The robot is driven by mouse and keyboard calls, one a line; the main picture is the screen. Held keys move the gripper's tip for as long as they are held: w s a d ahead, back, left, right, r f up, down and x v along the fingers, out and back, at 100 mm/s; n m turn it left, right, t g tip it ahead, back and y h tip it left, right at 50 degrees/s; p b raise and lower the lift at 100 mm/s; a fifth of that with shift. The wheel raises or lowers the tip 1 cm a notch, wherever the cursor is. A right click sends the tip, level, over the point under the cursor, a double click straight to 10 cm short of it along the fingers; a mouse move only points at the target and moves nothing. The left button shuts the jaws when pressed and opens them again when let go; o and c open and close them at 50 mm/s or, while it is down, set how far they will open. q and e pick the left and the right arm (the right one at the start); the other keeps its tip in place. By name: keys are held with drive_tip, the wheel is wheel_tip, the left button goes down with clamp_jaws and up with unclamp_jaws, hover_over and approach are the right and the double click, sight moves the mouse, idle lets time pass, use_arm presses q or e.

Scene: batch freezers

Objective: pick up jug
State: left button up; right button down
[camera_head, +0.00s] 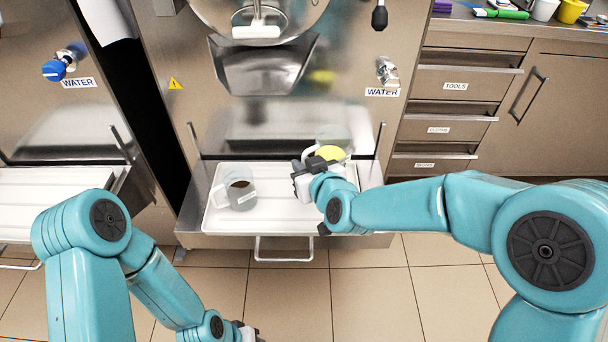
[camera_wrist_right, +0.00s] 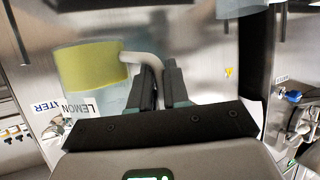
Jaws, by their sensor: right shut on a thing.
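A clear jug with yellow content (camera_head: 331,153) is at the right part of the white tray, partly hidden behind my right gripper (camera_head: 312,172). In the right wrist view this jug (camera_wrist_right: 92,68) carries a LEMON label, and its pale handle is between the fingers of my right gripper (camera_wrist_right: 160,85), which is shut on it. I cannot tell whether the jug touches the tray. A second clear jug with dark content (camera_head: 240,190) stands upright on the tray's left side. My left gripper (camera_head: 247,331) is low at the bottom edge, mostly hidden; its fingers cannot be made out.
The white tray (camera_head: 283,218) sits on a shelf in front of the steel freezer (camera_head: 280,120), below its chute (camera_head: 262,68). Water taps (camera_head: 386,72) and (camera_head: 62,64) stick out. Drawers (camera_head: 452,88) stand at the right. The tiled floor (camera_head: 300,290) is clear.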

drive_tip(key=shift+r+p, duration=1.35)
drive_tip(key=shift+r, duration=2.45)
wheel_tip(320, 180, up, 6)
drive_tip(key=p, duration=0.6)
drive_tip(key=shift+r, duration=0.1)
drive_tip(key=s+d+f+m+h, duration=0.25)
drive_tip(key=d+f, duration=0.35)
drive_tip(key=d, duration=0.4)
drive_tip(key=s+d+f+m+h, duration=0.1)
drive_tip(key=d+f+m+h, duration=0.15)
drive_tip(key=d+f, duration=0.5)
wheel_tip(320, 180, up, 16)
drive_tip(key=d+t+p, duration=0.1)
drive_tip(key=d+p, duration=0.1)
drive_tip(key=p, duration=1.1)
drive_tip(key=shift+s, duration=0.15)
drive_tip(key=shift+s+a+f, duration=0.1)
